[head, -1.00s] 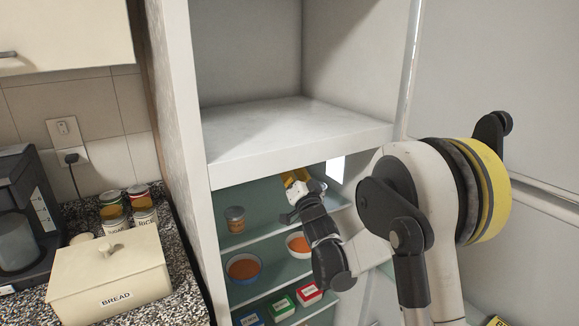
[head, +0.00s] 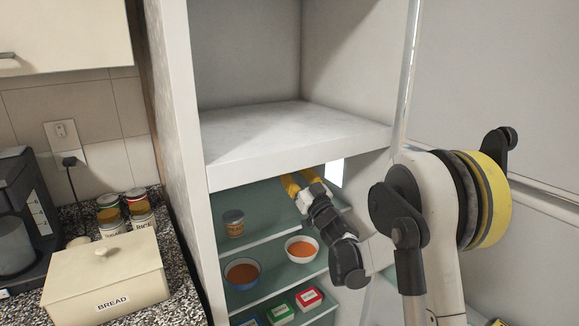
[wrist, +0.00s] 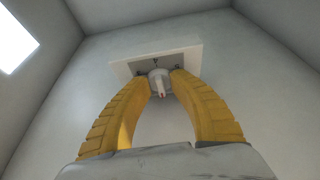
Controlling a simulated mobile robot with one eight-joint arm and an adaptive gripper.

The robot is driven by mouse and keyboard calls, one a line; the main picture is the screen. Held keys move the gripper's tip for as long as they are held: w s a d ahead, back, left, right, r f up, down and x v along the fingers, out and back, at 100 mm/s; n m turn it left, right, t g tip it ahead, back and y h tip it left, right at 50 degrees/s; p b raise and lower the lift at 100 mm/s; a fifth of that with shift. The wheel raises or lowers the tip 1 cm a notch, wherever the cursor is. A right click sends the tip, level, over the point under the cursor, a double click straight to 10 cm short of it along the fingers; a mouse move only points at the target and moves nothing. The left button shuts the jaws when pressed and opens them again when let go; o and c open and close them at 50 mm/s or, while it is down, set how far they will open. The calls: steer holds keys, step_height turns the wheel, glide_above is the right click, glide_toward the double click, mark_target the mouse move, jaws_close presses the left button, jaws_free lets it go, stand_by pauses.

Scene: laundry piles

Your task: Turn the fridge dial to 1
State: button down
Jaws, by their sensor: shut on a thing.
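The fridge dial (wrist: 160,84) is a small grey knob with a reddish pointer, on a pale panel (wrist: 190,60) on the fridge's inner wall in the wrist view. The pointer faces down toward the camera in that view. Its number marks are too small to read. My gripper (wrist: 160,80) has its two yellow fingers closed on either side of the dial, with the tips against it. In the head view my gripper (head: 291,182) reaches into the upper part of the open fridge, under its top. The dial is hidden there.
Below my gripper, glass shelves (head: 262,232) hold a jar (head: 233,223), a white bowl (head: 301,248), a blue bowl (head: 242,272) and several small boxes (head: 309,298). A bright light panel (wrist: 15,42) is at the upper left in the wrist view. The fridge's side wall (head: 180,150) stands to the left.

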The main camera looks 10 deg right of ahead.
stand_by(0.3)
steer(key=c, duration=1.3)
jaws_free()
steer(key=v, duration=1.2)
steer(key=shift+d+r, duration=0.1)
